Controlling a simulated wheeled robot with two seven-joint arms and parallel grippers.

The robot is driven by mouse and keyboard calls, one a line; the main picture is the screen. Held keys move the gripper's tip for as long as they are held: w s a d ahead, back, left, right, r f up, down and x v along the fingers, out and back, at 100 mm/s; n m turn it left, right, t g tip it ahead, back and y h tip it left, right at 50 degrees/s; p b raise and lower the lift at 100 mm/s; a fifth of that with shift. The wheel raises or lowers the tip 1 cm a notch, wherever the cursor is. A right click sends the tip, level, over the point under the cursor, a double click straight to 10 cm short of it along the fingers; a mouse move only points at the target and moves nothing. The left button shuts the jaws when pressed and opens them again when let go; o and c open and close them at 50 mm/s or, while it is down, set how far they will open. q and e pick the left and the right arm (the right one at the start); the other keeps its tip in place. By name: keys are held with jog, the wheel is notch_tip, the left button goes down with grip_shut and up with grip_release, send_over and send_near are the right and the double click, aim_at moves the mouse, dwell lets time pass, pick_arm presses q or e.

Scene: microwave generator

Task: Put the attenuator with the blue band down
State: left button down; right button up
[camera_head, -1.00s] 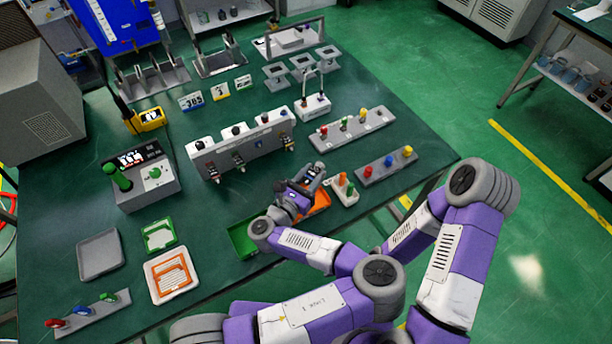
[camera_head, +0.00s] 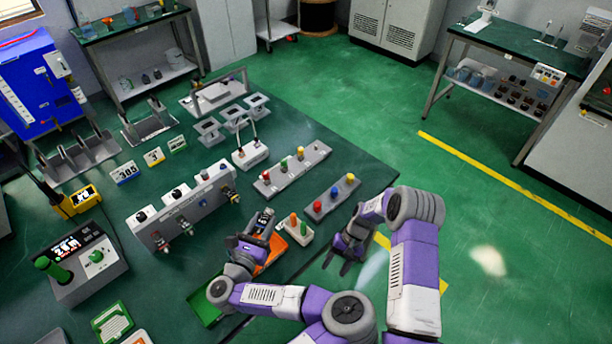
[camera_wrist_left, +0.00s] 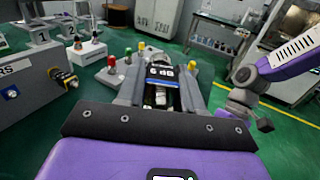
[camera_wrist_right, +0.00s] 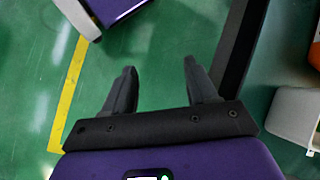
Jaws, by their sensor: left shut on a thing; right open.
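My left gripper (camera_head: 258,225) is shut on a dark attenuator, which shows better in the left wrist view (camera_wrist_left: 161,92) between the fingers, with a "6 dB" label and a blue band. The gripper is over or beside an orange tray (camera_head: 274,256) near the table's front edge. Whether the attenuator touches anything below is hidden. My right gripper (camera_head: 342,262) is open and empty, out past the table's front edge above the green floor. It also shows open in the right wrist view (camera_wrist_right: 158,88).
A green tray (camera_head: 203,308) is left of the left gripper. A white block with orange and green pegs (camera_head: 295,230) is close on its right. Racks with coloured knobs (camera_head: 292,170) (camera_head: 332,198) stand behind. A grey panel with connectors (camera_head: 183,206) is at left.

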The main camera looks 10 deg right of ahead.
jog(key=w+r, duration=0.2)
jog(key=r, duration=0.1)
jog(key=w+r+y, duration=0.1)
jog(key=w+r, duration=0.2)
jog(key=w+r+y, duration=0.1)
jog(key=w+r, duration=0.2)
jog(key=shift+w+d+r+g, duration=0.1)
jog(key=shift+r+g, duration=0.1)
jog(key=shift+g, duration=0.1)
jog(key=w+a+r+n+y, duration=0.1)
jog(key=w+a+r+y, duration=0.2)
jog(key=r, duration=0.7)
jog(key=w+a+r+n+y, duration=0.1)
jog(key=w+a+r+n, duration=0.2)
jog(key=r, duration=0.8)
jog(key=m, duration=0.1)
send_near(262, 222)
jog(key=w+a+f, duration=0.1)
jog(key=a+f, duration=0.3)
jog(key=f, duration=0.1)
jog(key=shift+w+a+r, duration=0.15)
jog(key=shift+w, duration=0.05)
jog(key=shift+r, duration=0.1)
jog(key=c, duration=0.9)
jog(key=o, duration=0.9)
